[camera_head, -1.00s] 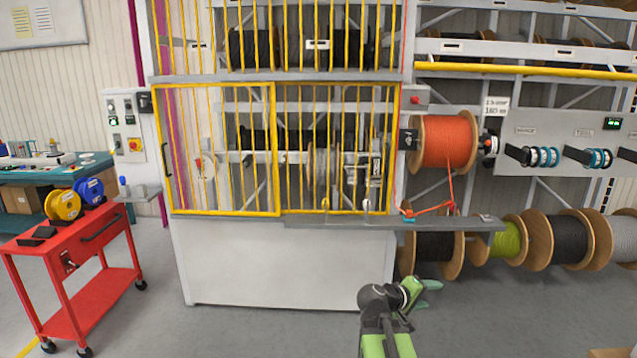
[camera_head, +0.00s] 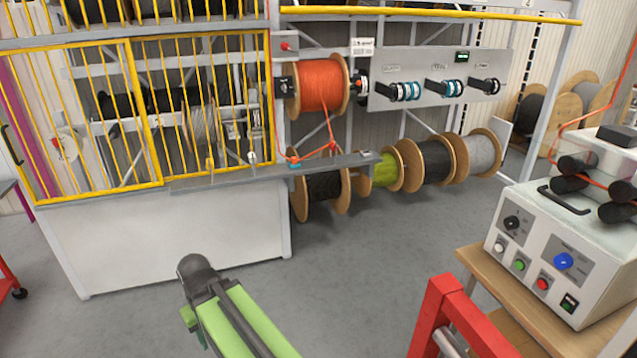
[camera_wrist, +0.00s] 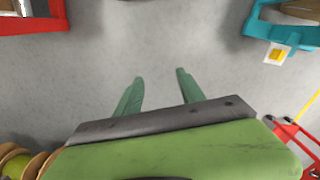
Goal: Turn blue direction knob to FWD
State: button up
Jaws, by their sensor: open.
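The blue direction knob (camera_head: 563,261) is on the sloped front panel of a white machine (camera_head: 545,235) at the right of the head view. A black knob (camera_head: 512,223) and several push buttons share that panel. The lettering by the blue knob is too small to read, so its setting cannot be told. My gripper (camera_wrist: 158,88) shows two green fingers spread apart in the wrist view, with nothing between them but grey floor beyond. In the head view my arm is low at centre left, well away from the machine, and its fingers are mostly hidden.
The machine stands on a wooden bench (camera_head: 478,262). A red frame (camera_head: 440,310) stands in front of the bench's left side. Cable reels, including an orange one (camera_head: 318,85), line the back. A yellow-barred cage (camera_head: 130,110) is at left. Grey floor lies clear in the middle.

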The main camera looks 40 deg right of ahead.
aim_at(563, 261)
jog(key=u, duration=0.1)
jog(key=k, duration=0.1)
jog(key=z, duration=3)
jog(key=k, duration=0.75)
jog(key=u, duration=0.15)
jog(key=i, duration=0.75)
jog(key=z, duration=0.05)
